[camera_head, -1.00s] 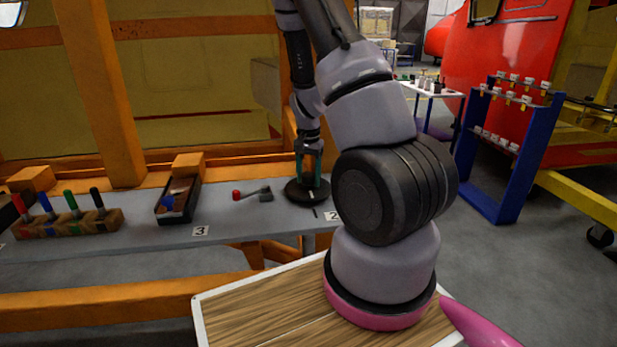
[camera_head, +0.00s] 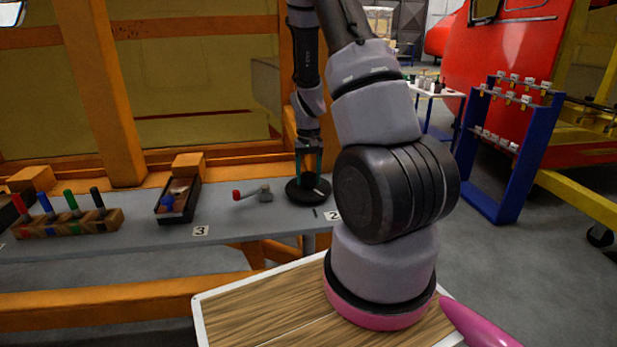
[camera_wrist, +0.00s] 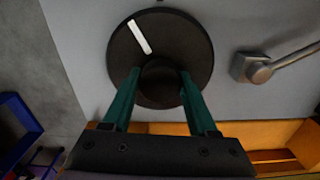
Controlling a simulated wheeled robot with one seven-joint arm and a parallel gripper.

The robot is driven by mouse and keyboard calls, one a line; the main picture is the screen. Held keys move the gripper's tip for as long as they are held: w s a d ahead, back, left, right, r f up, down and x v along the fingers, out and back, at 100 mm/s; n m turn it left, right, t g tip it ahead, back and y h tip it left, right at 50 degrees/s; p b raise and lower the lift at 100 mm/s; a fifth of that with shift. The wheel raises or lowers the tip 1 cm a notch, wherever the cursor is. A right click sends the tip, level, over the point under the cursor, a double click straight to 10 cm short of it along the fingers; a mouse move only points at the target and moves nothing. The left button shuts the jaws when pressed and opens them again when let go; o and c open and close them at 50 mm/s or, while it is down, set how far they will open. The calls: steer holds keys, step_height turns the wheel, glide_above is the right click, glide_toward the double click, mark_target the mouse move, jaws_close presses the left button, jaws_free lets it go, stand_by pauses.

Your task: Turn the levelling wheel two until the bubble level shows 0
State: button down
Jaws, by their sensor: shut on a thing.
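The levelling wheel is a black disc (camera_head: 293,195) with a white pointer mark, lying flat on the grey bench beside the label 2 (camera_head: 333,215). In the wrist view the disc (camera_wrist: 195,45) shows its white mark at the upper left of the hub. My gripper (camera_head: 308,178) points down from above with its teal fingers. In the wrist view my gripper (camera_wrist: 158,78) is shut on the wheel's dark central hub, one finger on each side. I cannot make out a bubble level or its reading in these views.
A red-tipped lever (camera_head: 252,194) lies just left of the wheel. Further left are a black tray (camera_head: 178,217) with a blue item, label 3 (camera_head: 200,231) and a wooden block (camera_head: 70,224) with coloured handles. A blue rack (camera_head: 500,190) stands at the right.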

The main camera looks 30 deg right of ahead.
mark_target(308, 174)
steer(key=n, duration=0.4)
steer(key=shift+n, duration=0.3)
steer(key=n, duration=0.4)
steer(key=shift+n, duration=0.4)
steer(key=shift+c, duration=0.9)
jaws_free()
step_height(308, 174, up, 11)
